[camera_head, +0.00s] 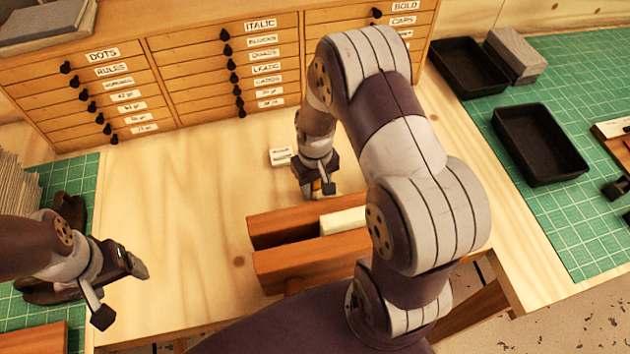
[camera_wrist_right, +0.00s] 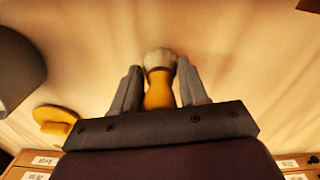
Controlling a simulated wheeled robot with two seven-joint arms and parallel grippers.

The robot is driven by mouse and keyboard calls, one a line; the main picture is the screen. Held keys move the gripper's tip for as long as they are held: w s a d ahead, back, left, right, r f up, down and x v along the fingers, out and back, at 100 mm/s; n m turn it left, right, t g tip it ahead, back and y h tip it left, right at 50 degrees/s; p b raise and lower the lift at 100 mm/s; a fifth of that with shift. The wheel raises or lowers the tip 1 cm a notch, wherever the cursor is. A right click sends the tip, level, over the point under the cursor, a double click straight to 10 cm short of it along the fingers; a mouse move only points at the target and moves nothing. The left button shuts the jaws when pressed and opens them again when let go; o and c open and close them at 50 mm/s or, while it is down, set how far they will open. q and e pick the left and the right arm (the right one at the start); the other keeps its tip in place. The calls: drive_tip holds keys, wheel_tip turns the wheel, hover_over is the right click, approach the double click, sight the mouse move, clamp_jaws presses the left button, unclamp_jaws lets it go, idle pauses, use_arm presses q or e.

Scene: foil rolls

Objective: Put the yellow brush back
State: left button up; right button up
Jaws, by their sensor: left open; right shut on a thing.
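The yellow brush (camera_wrist_right: 158,92) is between the two fingers of my right gripper (camera_wrist_right: 160,85) in the right wrist view, its pale end pointing away from the palm. In the head view my right gripper (camera_head: 318,190) is shut on it, low over the bench just behind the wooden trough, and only a bit of yellow shows. My left gripper (camera_head: 122,288) is open and empty at the left, near the bench front. I cannot tell whether the brush touches the bench.
A wooden trough (camera_head: 310,262) with a white block (camera_head: 343,220) stands at the front. A small labelled block (camera_head: 281,156) lies near the drawer cabinet (camera_head: 200,75). Black trays (camera_head: 540,145) sit on the right green mat. Another yellow thing (camera_wrist_right: 56,120) shows in the wrist view. The bench's left middle is clear.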

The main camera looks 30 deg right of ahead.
drive_tip(key=shift+f+b, duration=0.35)
drive_tip(key=shift+f, duration=0.15)
idle(0.8)
drive_tip(key=o, duration=1.6)
wheel_tip(320, 180, up, 9)
drive_tip(key=p, duration=0.8)
drive_tip(key=shift+r, duration=0.1)
